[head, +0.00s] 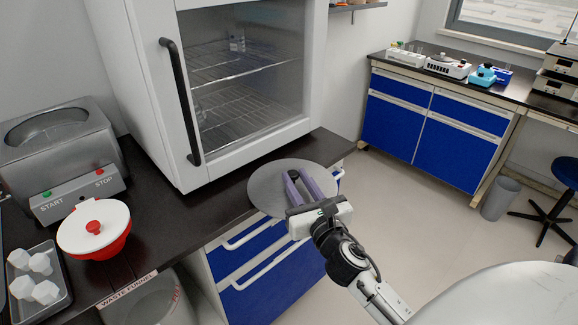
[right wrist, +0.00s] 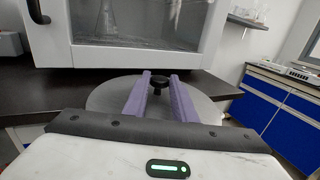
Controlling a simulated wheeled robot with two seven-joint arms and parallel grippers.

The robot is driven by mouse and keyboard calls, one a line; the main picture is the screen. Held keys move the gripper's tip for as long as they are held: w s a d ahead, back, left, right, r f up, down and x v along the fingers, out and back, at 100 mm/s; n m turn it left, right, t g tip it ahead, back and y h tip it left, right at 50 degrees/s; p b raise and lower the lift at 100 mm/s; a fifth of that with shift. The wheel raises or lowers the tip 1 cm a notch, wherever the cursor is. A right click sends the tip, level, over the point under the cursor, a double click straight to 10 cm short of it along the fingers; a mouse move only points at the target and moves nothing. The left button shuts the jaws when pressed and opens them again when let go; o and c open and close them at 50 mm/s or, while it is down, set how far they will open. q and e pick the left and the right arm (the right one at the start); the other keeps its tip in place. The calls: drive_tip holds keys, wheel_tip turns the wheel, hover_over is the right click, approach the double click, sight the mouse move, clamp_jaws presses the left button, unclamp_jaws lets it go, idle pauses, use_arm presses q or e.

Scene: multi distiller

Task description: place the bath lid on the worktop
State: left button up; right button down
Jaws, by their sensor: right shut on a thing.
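The bath lid is a flat, round grey disc (head: 265,186) with a dark knob (right wrist: 160,84) in its middle. In the head view it is at the front edge of the dark worktop (head: 215,208), below the white cabinet, and partly sticks out past the edge. I cannot tell if it touches the top. My right gripper (head: 299,175) is shut on the lid's knob, its purple fingers on either side of it in the right wrist view. The grey bath (head: 60,150) with START and STOP buttons stands open at the far left. My left gripper is not in view.
A white glass-fronted cabinet (head: 150,90) with a black handle stands close behind the lid. A red bowl with a white lid (head: 93,228) and a tray of white pieces (head: 62,271) are at the left. Dark worktop is bare between the bowl and the lid.

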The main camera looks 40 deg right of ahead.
sight(290, 171)
drive_tip(key=x, duration=0.5)
drive_tip(key=shift+w+r, duration=0.1)
drive_tip(key=shift+f, duration=0.3)
drive_tip(key=c, duration=1.9)
unclamp_jaws()
drive_tip(key=shift+f, duration=0.15)
drive_tip(key=o, duration=0.4)
drive_tip(key=shift+o, duration=0.2)
